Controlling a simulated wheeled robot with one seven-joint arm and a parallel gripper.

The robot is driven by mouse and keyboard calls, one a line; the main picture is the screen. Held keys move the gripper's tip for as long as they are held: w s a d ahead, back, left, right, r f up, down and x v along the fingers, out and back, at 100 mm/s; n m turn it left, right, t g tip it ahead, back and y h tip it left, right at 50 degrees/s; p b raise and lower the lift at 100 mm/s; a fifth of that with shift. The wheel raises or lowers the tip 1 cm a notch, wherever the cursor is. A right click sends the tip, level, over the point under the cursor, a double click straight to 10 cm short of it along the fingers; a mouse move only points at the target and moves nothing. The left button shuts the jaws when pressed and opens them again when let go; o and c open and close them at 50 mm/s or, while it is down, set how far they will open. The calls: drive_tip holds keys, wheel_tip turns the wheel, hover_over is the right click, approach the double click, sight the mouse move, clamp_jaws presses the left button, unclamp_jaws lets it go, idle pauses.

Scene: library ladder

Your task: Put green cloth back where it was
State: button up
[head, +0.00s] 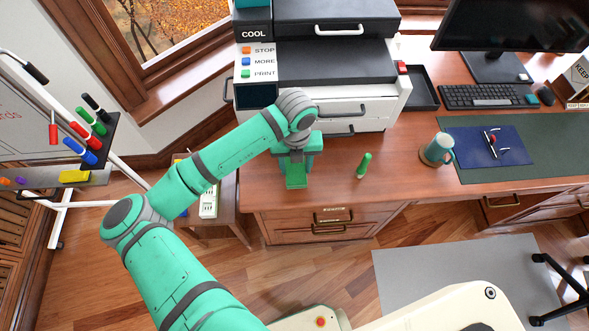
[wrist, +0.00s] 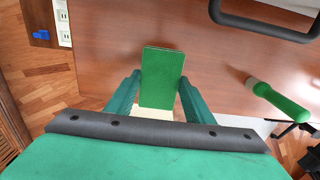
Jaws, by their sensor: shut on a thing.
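The green cloth (head: 296,181) is a flat, folded rectangle held at the end of my gripper (head: 297,164), in front of the printer on the desk. In the wrist view the cloth (wrist: 162,72) stands out between the two green fingers, which are shut on its sides. A pale patch shows at its near end. It is over the left part of the wooden desk top (head: 330,190), close to the front edge. I cannot tell whether it touches the wood.
The printer (head: 340,105) stands just behind. A mug (head: 437,150) and a blue mat (head: 490,147) are farther right. At left are a whiteboard tray with several markers (head: 88,145) and a power strip (head: 208,203).

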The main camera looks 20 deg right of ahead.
sight(294, 167)
drive_tip(key=shift+w+a+f, duration=0.1)
drive_tip(key=shift+w+f, duration=0.05)
drive_tip(key=shift+f, duration=0.75)
drive_tip(key=shift+w+f, duration=0.15)
drive_tip(key=shift+f, duration=0.75)
drive_tip(key=shift+f, duration=0.15)
drive_tip(key=o, duration=1)
